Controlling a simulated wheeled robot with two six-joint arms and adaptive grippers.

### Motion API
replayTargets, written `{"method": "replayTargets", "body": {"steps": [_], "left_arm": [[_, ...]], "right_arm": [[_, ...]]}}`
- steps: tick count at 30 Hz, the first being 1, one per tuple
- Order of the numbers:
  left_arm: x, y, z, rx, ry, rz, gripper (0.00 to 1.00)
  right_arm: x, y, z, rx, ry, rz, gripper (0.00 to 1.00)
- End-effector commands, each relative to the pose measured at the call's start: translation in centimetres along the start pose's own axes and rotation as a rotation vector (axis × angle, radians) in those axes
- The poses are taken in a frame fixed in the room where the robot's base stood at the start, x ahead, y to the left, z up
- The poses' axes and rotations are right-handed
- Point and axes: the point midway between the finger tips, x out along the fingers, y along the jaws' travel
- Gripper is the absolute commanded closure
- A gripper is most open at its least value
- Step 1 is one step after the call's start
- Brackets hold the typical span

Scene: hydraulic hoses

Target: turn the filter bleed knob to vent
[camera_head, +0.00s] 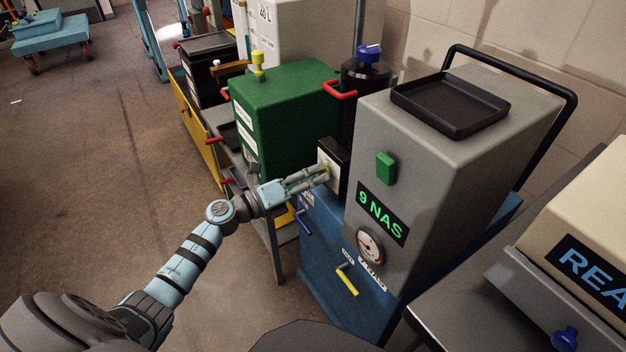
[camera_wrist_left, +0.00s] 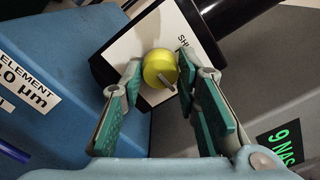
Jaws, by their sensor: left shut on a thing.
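The bleed knob is a round yellow knob (camera_wrist_left: 160,68) on a white plate (camera_wrist_left: 140,45) fixed to a black block. A short grey bar on its face slants toward the lower right in the left wrist view. Beside it the plate carries lettering beginning "SH", the remainder hidden by a finger. My left gripper (camera_wrist_left: 156,82) is shut on the knob, one fingertip on each side. In the head view this gripper (camera_head: 324,173) reaches in from the left to the white-faced block, and its fingers mostly hide the knob. My right gripper is not in view.
A grey unit (camera_head: 420,150) with a "9 NAS" display and black tray stands close right of the gripper. Below are a blue cabinet (camera_head: 325,245) and a yellow lever (camera_head: 347,281).

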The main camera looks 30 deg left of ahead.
Motion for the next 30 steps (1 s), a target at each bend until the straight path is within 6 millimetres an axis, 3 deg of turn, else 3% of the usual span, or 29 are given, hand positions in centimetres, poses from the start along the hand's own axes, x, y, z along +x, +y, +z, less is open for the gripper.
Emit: {"method": "replayTargets", "body": {"steps": [19, 20, 23, 30], "left_arm": [[-0.05, 0.09, -0.13, 0.062, 0.004, 0.002, 0.99], [-0.05, 0.09, -0.13, 0.061, 0.004, 0.002, 0.69], [-0.05, 0.08, -0.11, 0.061, 0.003, 0.002, 0.53], [-0.02, 0.03, -0.05, 0.061, 0.002, 0.001, 0.51]], "right_arm": [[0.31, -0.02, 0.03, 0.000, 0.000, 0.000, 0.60], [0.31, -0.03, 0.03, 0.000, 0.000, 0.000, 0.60], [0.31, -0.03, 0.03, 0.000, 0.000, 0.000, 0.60], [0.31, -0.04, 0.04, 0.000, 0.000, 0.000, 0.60]]}}
